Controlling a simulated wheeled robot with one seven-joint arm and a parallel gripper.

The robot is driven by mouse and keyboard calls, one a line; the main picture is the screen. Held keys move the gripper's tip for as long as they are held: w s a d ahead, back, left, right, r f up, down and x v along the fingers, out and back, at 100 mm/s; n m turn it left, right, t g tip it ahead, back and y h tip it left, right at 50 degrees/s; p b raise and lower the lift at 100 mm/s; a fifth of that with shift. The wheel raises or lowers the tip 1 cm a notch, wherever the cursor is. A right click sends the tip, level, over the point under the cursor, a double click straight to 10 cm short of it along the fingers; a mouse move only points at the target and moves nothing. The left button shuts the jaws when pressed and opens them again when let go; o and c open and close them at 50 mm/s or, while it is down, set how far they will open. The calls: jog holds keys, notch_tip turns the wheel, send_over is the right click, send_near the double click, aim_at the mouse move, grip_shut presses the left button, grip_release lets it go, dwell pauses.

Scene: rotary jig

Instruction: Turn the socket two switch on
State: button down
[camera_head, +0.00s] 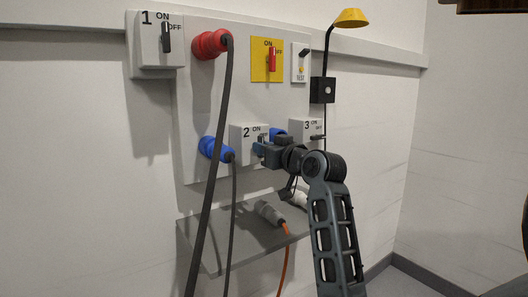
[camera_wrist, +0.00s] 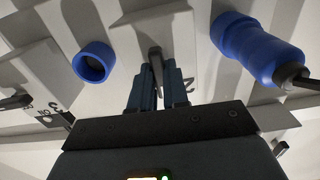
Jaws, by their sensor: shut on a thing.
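The socket two switch box (camera_head: 240,146) is white, marked 2 with ON and OFF, and sits low on the wall panel. In the wrist view its dark switch handle (camera_wrist: 155,56) stands between the two fingers of my gripper (camera_wrist: 157,80), which is shut on it. The box face (camera_wrist: 125,42) also shows there. In the head view my gripper (camera_head: 261,147) reaches the box from the right and hides most of the handle. The handle's exact setting against the ON and OFF marks is hard to tell.
A blue plug (camera_head: 215,149) with a cable is left of box 2. Switch box 3 (camera_head: 310,128) is close on the right. A red plug (camera_head: 210,44), switch box 1 (camera_head: 150,45) and a yellow-plated red switch (camera_head: 271,60) are above. A grey shelf (camera_head: 215,250) juts out below.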

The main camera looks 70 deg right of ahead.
jog(key=shift+f, duration=0.1)
dwell(0.3)
jog(key=c, duration=1.1)
grip_release()
jog(key=shift+s, duration=0.1)
jog(key=b+v, duration=0.1)
jog(key=v, duration=0.6)
jog(key=shift+s+a, duration=0.2)
jog(key=shift+s, duration=0.1)
